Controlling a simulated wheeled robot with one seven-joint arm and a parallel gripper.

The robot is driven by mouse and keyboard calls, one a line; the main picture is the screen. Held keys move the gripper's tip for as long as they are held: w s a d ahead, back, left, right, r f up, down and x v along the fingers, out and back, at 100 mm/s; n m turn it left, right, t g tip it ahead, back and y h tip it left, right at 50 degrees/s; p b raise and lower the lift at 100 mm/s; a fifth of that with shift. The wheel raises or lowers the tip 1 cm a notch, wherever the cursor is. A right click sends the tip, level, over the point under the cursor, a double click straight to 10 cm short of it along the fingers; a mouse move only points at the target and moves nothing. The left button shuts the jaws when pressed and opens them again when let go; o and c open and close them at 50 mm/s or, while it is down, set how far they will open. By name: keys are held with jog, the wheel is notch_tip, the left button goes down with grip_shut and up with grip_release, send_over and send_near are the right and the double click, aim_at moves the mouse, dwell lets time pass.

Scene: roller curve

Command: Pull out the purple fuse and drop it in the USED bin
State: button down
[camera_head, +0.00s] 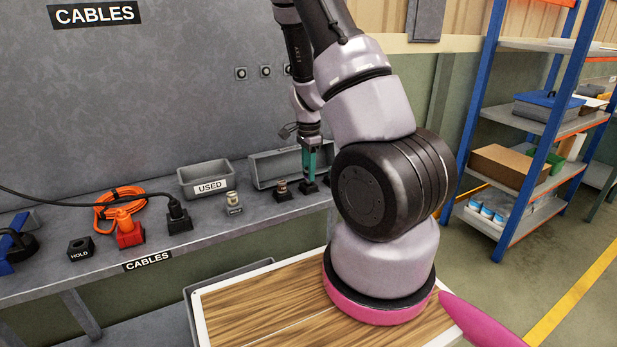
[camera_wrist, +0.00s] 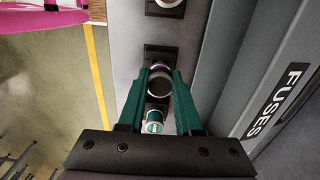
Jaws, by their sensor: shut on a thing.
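My gripper (camera_wrist: 160,78) points down over the row of fuse holders, its teal fingers closed on a round dark-topped fuse (camera_wrist: 160,84) with a pale rim. I cannot make out purple on it. A black holder block (camera_wrist: 160,52) shows just behind it; whether the fuse is still seated is unclear. In the head view my gripper (camera_head: 312,165) is low over the bench, and its fingers hide the fuse. The grey USED bin (camera_head: 207,187) stands to its left on the bench, with no fuse visible inside.
A teal-and-white capped cylinder (camera_wrist: 153,122) is close to the held fuse. A brownish fuse (camera_head: 282,187) and a cream one (camera_head: 233,200) stand left of my gripper. The grey FUSES tray (camera_head: 262,173) is behind. An orange cable (camera_head: 118,207) and plugs lie further left.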

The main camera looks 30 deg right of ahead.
notch_tip(320, 180, up, 8)
jog(key=shift+f, duration=1.2)
